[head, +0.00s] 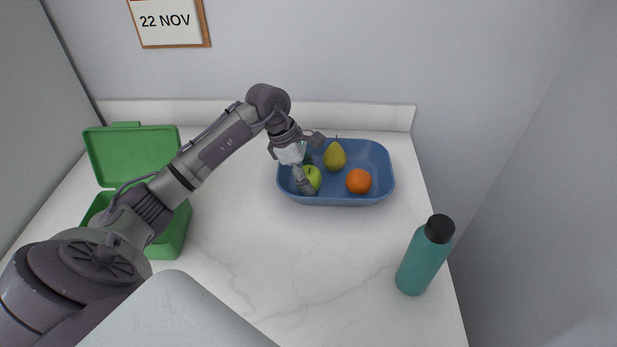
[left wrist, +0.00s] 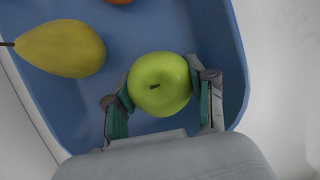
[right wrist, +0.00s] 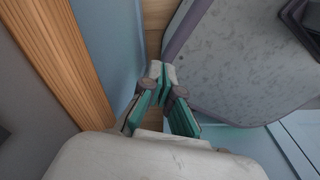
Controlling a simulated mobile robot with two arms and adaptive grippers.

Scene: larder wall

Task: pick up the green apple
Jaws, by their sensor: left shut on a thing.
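The green apple (head: 313,177) is at the left end of the blue tray (head: 345,200), partly hidden by my left gripper (head: 312,165) in the head view. In the left wrist view the apple (left wrist: 160,85) sits between the two fingers of my left gripper (left wrist: 164,84), one on each side and touching it. The left gripper is shut on the apple. I cannot tell whether the apple touches the tray floor. My right gripper (right wrist: 163,78) shows only in the right wrist view; its fingertips are together with nothing between them.
A yellow-green pear (head: 335,156) and an orange (head: 359,181) lie in the tray, right of the apple. A teal bottle (head: 422,262) stands at the counter's right edge. An open green box (head: 175,235) is at left, partly behind my arm. The counter's middle is clear.

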